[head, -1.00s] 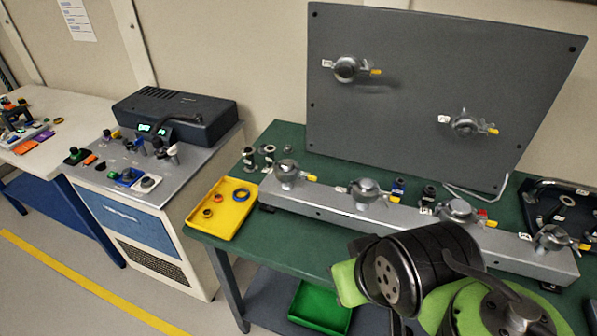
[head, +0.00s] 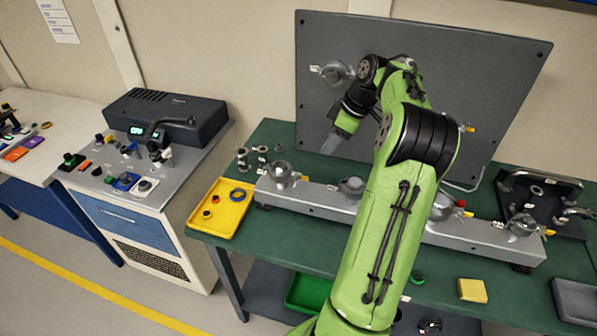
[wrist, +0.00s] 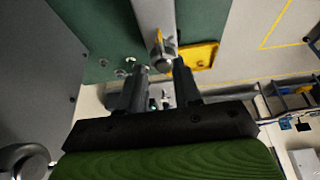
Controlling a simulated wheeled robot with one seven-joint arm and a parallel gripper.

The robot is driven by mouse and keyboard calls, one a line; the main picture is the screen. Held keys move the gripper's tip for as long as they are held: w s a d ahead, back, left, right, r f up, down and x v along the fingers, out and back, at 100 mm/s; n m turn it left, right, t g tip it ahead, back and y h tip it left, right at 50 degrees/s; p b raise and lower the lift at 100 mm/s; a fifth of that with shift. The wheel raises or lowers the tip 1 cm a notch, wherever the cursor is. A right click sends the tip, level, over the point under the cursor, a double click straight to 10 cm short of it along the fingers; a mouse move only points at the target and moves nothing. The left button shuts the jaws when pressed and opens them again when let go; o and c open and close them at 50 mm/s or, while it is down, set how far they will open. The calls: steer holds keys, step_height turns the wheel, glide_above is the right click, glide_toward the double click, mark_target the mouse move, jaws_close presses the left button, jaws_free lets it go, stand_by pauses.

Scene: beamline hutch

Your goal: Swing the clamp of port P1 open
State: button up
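Several silver ports with clamps show; their labels are too small to read, so I cannot tell which is P1. On the grey rail (head: 318,196) stand a leftmost port (head: 282,172), a second port (head: 352,186), one partly behind my arm (head: 441,208) and a right-end port (head: 524,227). The upright panel carries another port (head: 335,73) and one mostly hidden by my arm. My gripper (head: 329,146) is above and behind the left half of the rail. In the wrist view its fingers (wrist: 160,72) are apart and empty, with a rail-end clamp (wrist: 163,50) beyond the tips.
A yellow tray (head: 219,215) with small rings lies left of the rail. The dark panel (head: 490,70) stands close behind my gripper. Small fittings (head: 243,158) stand near the rail's left end. A dark frame (head: 540,195) sits at the right, and a yellow block (head: 472,290) in front.

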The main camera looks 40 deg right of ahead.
mark_target(308, 177)
steer(key=b+x, duration=0.2)
steer(key=x, duration=1.2)
steer(key=shift+f, duration=0.1)
steer(key=shift+c, duration=0.2)
jaws_close()
stand_by(0.5)
